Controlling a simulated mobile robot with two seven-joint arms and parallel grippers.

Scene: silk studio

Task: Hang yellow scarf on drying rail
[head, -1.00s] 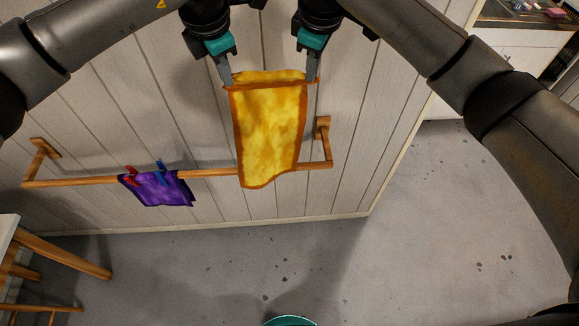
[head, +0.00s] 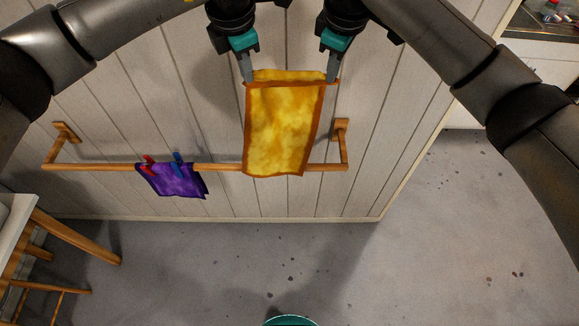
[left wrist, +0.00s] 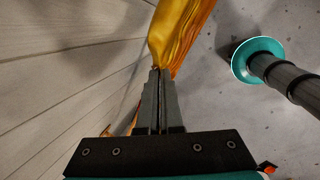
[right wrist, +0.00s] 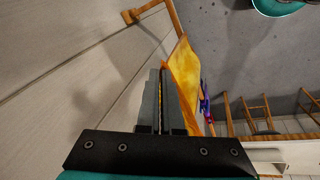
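The yellow scarf (head: 283,130) with an orange border hangs spread between my two grippers. My left gripper (head: 249,80) is shut on its upper left corner, and the scarf also shows in the left wrist view (left wrist: 178,35). My right gripper (head: 331,80) is shut on its upper right corner, and the scarf also shows in the right wrist view (right wrist: 184,75). The wooden drying rail (head: 105,167) is fixed to the wall. The scarf's lower part overlaps the rail's right portion in the head view and hides it there. I cannot tell whether they touch.
A purple cloth (head: 178,181) hangs on the rail, held by a red peg (head: 149,161) and a blue peg (head: 178,158). A wooden stool or chair (head: 75,238) stands at the left. The panelled wall (head: 390,130) is close behind. The floor in front is mostly clear.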

